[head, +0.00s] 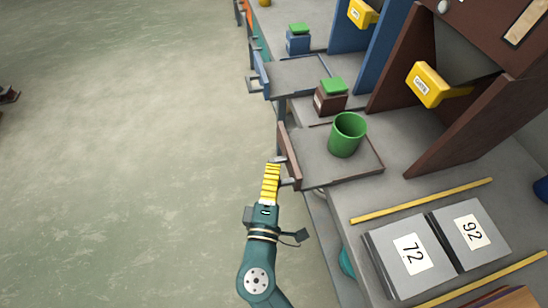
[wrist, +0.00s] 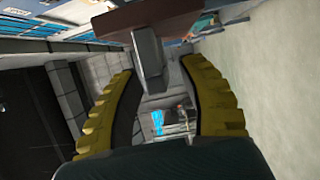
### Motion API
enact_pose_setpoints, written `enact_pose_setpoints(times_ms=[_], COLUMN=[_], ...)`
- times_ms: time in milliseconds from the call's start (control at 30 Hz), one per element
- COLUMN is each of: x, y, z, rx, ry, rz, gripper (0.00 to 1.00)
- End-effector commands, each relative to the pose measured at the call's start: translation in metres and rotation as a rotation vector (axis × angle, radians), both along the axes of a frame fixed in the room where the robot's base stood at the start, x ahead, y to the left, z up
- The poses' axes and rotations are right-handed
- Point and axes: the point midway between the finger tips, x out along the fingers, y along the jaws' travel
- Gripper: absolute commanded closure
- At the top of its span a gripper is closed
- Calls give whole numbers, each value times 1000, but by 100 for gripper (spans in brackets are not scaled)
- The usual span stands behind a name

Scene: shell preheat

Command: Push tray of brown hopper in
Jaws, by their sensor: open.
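The brown hopper (head: 400,65) stands at the upper right, with yellow tag-like part (head: 428,85) on it. Its tray (head: 308,143) sticks out over the counter toward the floor side, with a brown front (head: 291,156) and a grey handle. A green cup (head: 347,135) stands upright on the tray. My gripper (head: 272,168) is beside the tray's front, at the handle. In the wrist view my open gripper (wrist: 157,78) has its yellow fingers either side of the grey handle (wrist: 149,55), below the brown front (wrist: 150,22). Contact with the handle cannot be told.
A brown box with green lid (head: 331,97) sits just behind the tray. A blue tray (head: 300,76) lies beyond it. Grey plates marked 72 (head: 408,262) and 92 (head: 470,233) and a yellow strip (head: 422,201) lie nearer.

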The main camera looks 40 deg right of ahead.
Motion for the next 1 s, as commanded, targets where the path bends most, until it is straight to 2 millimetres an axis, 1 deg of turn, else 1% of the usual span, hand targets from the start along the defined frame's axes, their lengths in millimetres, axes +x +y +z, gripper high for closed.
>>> enact_pose_setpoints(times_ms=[100,367,400,467,500,600,1000], x=[2,2,2,2,2,2,2], y=[-4,-5,-5,-5,-5,-5,-5], z=[0,0,0,0,0,0,0], rx=[0,-1,-1,-1,-1,-1,0], ry=[0,1,1,1,1,1,1], rz=[3,4,4,4,4,4,3], gripper=[59,59,63,74,82,100,100])
